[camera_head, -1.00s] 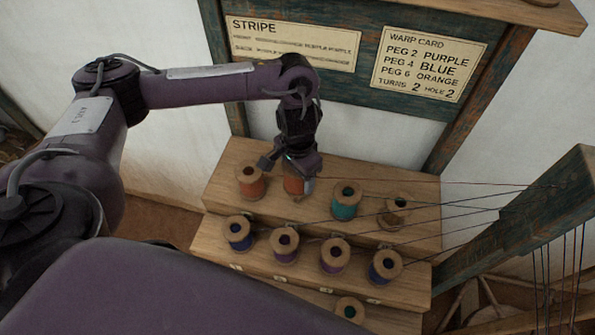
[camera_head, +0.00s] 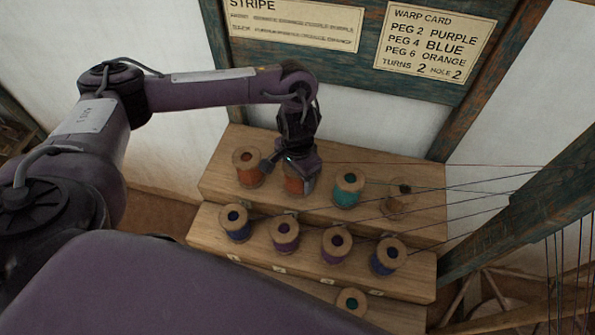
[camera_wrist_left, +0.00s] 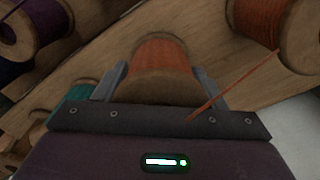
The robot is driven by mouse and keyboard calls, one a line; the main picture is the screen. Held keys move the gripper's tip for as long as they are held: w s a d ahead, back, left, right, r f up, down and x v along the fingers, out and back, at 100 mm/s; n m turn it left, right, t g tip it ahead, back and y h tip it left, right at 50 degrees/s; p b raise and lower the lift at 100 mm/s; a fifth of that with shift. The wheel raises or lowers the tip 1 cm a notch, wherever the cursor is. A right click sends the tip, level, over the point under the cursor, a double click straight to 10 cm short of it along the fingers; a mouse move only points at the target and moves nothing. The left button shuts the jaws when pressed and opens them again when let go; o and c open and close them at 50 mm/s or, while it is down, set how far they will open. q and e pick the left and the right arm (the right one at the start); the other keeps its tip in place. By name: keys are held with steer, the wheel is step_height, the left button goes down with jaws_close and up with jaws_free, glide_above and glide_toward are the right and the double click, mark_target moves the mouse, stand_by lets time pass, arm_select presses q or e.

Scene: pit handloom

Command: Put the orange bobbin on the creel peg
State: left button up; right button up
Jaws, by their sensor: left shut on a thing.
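An orange bobbin (camera_head: 294,184) stands on the top step of the wooden creel (camera_head: 420,222), second from the left. My left gripper (camera_head: 294,168) is shut on it from above. In the left wrist view the same bobbin (camera_wrist_left: 162,58) sits between the two grey fingers of the gripper (camera_wrist_left: 165,82), with an orange thread running off to the right. Another orange bobbin (camera_head: 248,172) stands just left of it, and also shows in the left wrist view (camera_wrist_left: 262,22). The peg under the held bobbin is hidden. My right gripper is not in view.
A teal bobbin (camera_head: 347,190) and a nearly bare bobbin (camera_head: 398,198) stand to the right on the top step. Several blue and purple bobbins, one a purple bobbin (camera_head: 284,236), fill the step below. Threads run right to the loom post (camera_head: 530,205). A warp card (camera_head: 432,42) hangs behind.

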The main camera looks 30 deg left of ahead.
arm_select(q)
steer(key=shift+f, duration=0.1)
steer(key=o, duration=1.3)
steer(key=shift+o, duration=0.2)
step_height(320, 180, up, 5)
steer(key=p, duration=0.5)
steer(key=shift+p, duration=0.3)
steer(key=shift+r, duration=1)
